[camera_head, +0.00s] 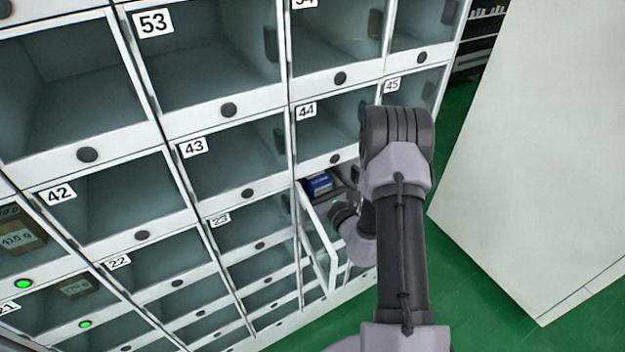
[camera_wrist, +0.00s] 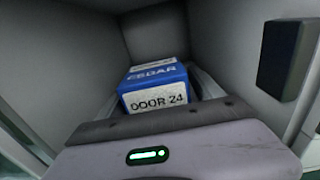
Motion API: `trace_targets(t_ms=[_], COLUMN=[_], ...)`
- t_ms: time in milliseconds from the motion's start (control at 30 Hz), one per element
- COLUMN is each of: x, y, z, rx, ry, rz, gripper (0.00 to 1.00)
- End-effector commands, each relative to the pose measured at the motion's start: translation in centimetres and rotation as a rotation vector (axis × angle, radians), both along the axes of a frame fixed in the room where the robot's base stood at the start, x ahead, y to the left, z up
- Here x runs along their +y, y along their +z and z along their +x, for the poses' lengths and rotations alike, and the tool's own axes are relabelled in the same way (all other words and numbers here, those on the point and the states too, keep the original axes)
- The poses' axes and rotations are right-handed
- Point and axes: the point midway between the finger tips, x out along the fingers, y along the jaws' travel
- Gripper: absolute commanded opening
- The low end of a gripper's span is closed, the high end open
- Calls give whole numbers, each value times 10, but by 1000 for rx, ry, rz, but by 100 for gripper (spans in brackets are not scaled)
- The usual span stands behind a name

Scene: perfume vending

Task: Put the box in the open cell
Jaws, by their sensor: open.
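The blue box (camera_head: 319,183) has a white label reading DOOR 24. In the wrist view the box (camera_wrist: 155,88) rests inside the open cell, label side facing me, between the grey walls. My gripper (camera_head: 334,198) is at the mouth of this cell below 44, with its body (camera_wrist: 175,150) just in front of the box. The jaws are open; the fingers are mostly hidden, and I cannot tell whether they touch the box. The cell's clear, white-framed door (camera_head: 321,240) is swung outward to the left of my wrist.
Closed cells surround the open one, including 43 (camera_head: 228,165), 44 (camera_head: 325,128) and 23 (camera_head: 245,228). A dark latch block (camera_wrist: 284,58) sits on the right cell wall. A large white panel (camera_head: 540,150) stands at right, with green floor (camera_head: 465,270) between.

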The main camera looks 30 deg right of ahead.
Motion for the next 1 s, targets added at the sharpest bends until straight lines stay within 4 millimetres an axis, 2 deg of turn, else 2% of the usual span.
trace_targets(t_ms=[167, 400, 500, 600, 733, 1000], x=[-1, -4, -4, -5, -5, -4], y=[5, 3, 3, 3, 3, 3], z=[-5, -71, -95, -112, -120, -120], rx=[1, 4, 3, 3, 0, 0], ry=[-2, -5, -5, -3, -2, 0], rz=[1, 5, 5, 3, 1, 0], gripper=[76, 76, 76, 76, 76, 76])
